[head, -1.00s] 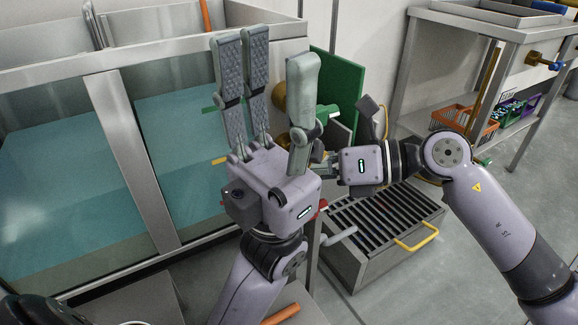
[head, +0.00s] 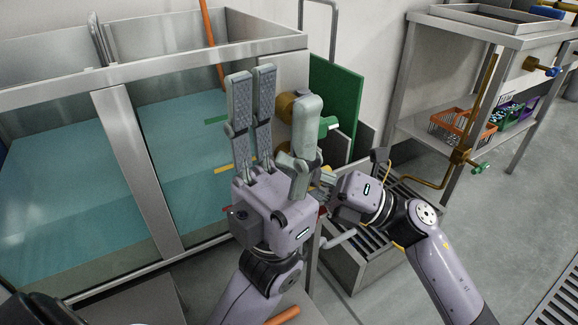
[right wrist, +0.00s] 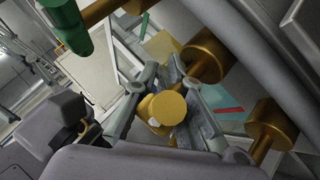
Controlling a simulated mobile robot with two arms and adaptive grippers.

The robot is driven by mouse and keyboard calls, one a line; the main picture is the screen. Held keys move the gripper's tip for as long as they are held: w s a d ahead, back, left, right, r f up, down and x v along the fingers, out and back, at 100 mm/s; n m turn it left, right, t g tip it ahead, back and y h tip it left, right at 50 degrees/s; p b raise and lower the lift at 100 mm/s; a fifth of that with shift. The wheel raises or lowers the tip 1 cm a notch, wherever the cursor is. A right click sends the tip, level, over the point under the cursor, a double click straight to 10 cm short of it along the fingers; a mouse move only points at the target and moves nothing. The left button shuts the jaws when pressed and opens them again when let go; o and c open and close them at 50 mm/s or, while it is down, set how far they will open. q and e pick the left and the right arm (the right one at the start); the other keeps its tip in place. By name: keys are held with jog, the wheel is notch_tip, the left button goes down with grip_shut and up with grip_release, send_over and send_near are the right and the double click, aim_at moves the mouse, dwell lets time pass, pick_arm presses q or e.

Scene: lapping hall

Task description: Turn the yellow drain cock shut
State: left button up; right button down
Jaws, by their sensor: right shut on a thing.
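The yellow drain cock (right wrist: 168,108) shows as a round yellow knob end in the right wrist view, between the fingers of my right gripper (right wrist: 166,100). The fingers are shut on it from both sides. In the head view, my right gripper (head: 324,184) is at the tank's right end, and its fingertips and the cock are largely hidden behind my left gripper. My left gripper (head: 278,110) stands upright in front of the tank, fingers spread apart and empty. How far the cock is turned I cannot tell.
A green-handled cock (right wrist: 65,25) on brass pipe is close to my right gripper. The glass-fronted water tank (head: 126,160) fills the left. A grated metal box (head: 345,270) stands on the floor below. A bench (head: 430,30) with crates stands at the right, beyond clear floor.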

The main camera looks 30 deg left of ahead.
jog(key=shift+w+d+m+y, duration=0.15)
jog(key=shift+m+y, duration=0.25)
jog(key=shift+m, duration=0.2)
jog(key=c, duration=2.1)
grip_release()
jog(key=shift+o, duration=1.1)
jog(key=shift+d, duration=0.2)
jog(key=shift+o, duration=0.9)
jog(key=shift+a, duration=0.15)
jog(key=v, duration=1.2)
